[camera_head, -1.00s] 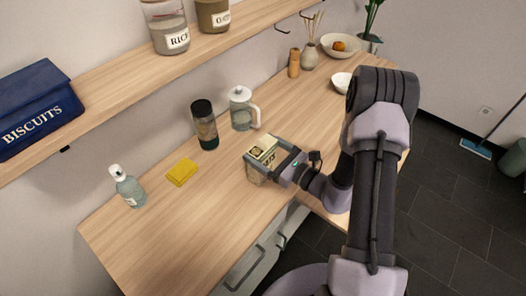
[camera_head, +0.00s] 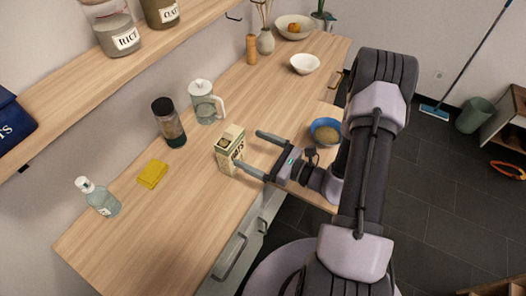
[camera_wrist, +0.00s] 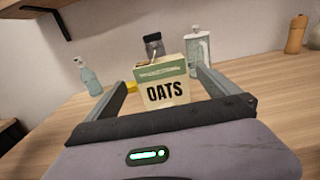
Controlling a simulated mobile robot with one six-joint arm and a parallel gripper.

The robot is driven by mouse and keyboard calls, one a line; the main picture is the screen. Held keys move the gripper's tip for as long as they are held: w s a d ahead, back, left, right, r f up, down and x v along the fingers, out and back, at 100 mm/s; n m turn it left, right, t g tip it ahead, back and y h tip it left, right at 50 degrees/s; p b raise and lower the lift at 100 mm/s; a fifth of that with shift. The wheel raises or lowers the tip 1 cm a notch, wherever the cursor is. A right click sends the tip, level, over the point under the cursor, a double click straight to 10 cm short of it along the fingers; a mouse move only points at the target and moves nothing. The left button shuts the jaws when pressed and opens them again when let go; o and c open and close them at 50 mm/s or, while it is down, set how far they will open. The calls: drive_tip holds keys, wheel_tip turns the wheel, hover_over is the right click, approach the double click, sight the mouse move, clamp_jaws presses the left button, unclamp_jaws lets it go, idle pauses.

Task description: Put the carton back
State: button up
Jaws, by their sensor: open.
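The carton (camera_head: 229,152), cream and green and marked OATS, stands upright on the wooden counter (camera_head: 190,215). It also shows in the wrist view (camera_wrist: 162,84), ahead of the fingers and roughly between their lines. My gripper (camera_head: 248,153) is open and empty. In the head view its two fingers point left toward the carton, and the lower finger's tip is close to the carton's base. I cannot tell whether it touches.
A blue bowl (camera_head: 325,131) is near my wrist. The shelf (camera_head: 75,85) above holds jars.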

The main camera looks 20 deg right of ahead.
drive_tip(key=s+a+r+n+g+y, duration=0.2)
drive_tip(key=s+a+r+n+g, duration=1.05)
drive_tip(key=n, duration=0.25)
drive_tip(key=s+d+r+n+t+h, duration=0.4)
drive_tip(key=s+r+n+h, duration=0.2)
drive_tip(key=r+n+h, duration=0.4)
drive_tip(key=shift+m+h, duration=0.3)
wheel_tip(320, 180, down, 6)
drive_tip(key=b, duration=0.4)
drive_tip(key=shift+a+r, duration=0.1)
